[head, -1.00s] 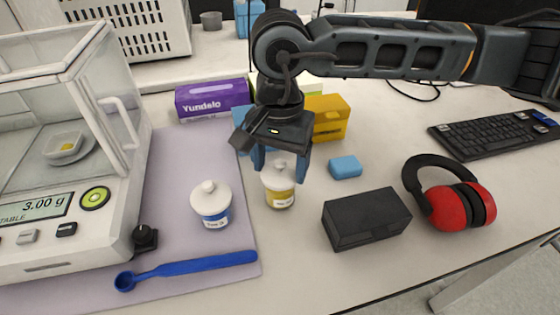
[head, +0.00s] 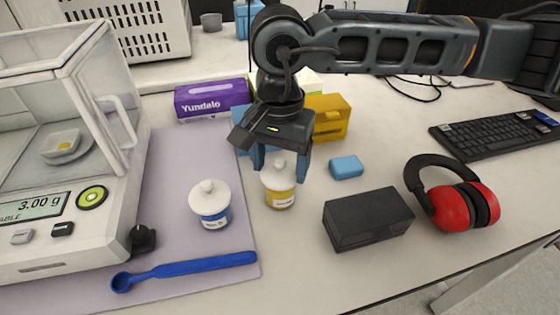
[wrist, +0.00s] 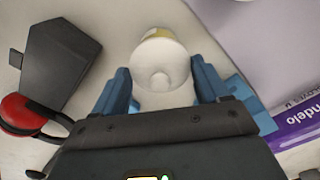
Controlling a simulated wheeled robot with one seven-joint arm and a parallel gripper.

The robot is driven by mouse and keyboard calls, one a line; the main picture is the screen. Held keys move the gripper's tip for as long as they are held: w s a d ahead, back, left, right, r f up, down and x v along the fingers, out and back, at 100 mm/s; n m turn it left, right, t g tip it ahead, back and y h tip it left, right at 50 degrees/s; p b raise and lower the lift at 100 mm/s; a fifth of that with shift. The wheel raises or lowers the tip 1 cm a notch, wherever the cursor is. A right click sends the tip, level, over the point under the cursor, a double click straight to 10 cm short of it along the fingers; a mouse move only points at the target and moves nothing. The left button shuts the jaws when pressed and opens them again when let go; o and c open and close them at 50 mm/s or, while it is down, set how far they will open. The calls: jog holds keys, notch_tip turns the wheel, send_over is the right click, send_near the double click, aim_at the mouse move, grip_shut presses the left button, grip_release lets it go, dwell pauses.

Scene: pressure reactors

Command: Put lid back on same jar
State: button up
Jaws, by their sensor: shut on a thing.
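A small white jar with a yellow label (head: 280,199) stands on the bench right of the grey mat, with its white knobbed lid (head: 278,178) on its mouth. My gripper (head: 279,166) is above this jar, its blue fingers shut on the lid. In the wrist view, the lid (wrist: 160,52) and its knob lie between the fingers, with a strip of yellow label behind. Whether the lid is fully seated cannot be told. A second white jar with a blue label (head: 212,217) stands on the mat to the left, its own knobbed lid (head: 209,196) on.
The balance (head: 62,170) at left reads 3.00 g. A blue spoon (head: 185,270) lies in front. A black box (head: 367,220), blue block (head: 346,167) and red earmuffs (head: 462,206) are to the right. Purple (head: 212,99) and yellow (head: 329,117) boxes stand behind my gripper.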

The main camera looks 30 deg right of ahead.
jog(key=o, duration=1)
jog(key=shift+r+p, duration=0.95)
jog(key=shift+r, duration=2.6)
jog(key=shift+c, duration=0.4)
grip_shut()
jog(key=shift+f+b, duration=2.2)
jog(key=shift+b, duration=0.15)
